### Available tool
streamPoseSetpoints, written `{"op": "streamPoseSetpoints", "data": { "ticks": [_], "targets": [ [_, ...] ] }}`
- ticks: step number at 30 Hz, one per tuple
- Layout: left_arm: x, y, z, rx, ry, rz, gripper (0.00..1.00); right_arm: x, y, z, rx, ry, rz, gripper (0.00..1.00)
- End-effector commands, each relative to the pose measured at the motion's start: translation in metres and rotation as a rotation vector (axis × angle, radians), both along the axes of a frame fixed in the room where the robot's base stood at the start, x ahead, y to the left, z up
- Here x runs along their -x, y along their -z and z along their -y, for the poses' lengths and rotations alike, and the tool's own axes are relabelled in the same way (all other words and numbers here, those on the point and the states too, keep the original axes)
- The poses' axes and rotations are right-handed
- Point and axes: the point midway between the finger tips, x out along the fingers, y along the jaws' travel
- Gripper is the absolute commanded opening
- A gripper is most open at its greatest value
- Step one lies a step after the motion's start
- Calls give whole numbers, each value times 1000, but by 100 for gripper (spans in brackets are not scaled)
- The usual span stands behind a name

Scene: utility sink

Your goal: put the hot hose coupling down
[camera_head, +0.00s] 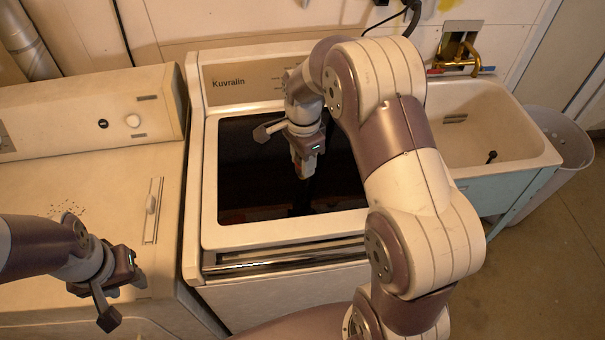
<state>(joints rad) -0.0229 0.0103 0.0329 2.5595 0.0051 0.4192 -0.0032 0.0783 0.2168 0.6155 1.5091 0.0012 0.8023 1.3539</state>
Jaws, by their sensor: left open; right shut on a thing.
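My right gripper (302,164) points down over the dark top of the Kuvralin washer (213,228). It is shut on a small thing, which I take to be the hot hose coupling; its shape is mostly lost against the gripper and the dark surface. Whether it touches anything below, I cannot tell. My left gripper (112,274) is over the front right part of the left-hand appliance, well away from the washer's dark top. It is open, though its fingers are hard to make out.
A beige appliance (60,185) stands at the left, with some dark specks on its top. A utility sink (485,130) with a brass faucet (458,60) is at the right, beside a pale bin (565,150). My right arm hides part of the washer's right side.

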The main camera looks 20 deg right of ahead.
Motion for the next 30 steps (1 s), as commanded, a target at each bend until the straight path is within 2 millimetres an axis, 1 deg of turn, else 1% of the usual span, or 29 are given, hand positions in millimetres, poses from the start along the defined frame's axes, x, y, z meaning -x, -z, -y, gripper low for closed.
{"op": "streamPoseSetpoints", "data": {
  "ticks": [2,7,9,14,15,16,17,26,28,30],
  "targets": [
    [0,-5,0,0,0,-1,43,2,7,-2,-1,1,-3,0],
    [0,-14,0,0,0,-1,43,3,36,-2,-1,1,-3,0],
    [0,-13,0,0,0,-1,43,2,41,-2,0,1,0,0],
    [0,-12,0,0,0,-2,43,2,42,-2,0,1,0,0],
    [0,-12,0,0,0,-2,43,2,43,-2,0,1,-1,51],
    [0,-12,0,0,0,-2,43,2,43,-2,0,1,-1,61],
    [0,-12,0,0,0,-2,43,2,43,-2,0,1,-1,63],
    [0,-11,0,0,0,-2,43,1,40,-2,0,0,1,63],
    [0,-9,0,0,0,-2,43,1,31,-2,1,0,3,63],
    [0,-6,0,0,0,-2,43,0,16,-2,0,0,6,63]
  ]
}}
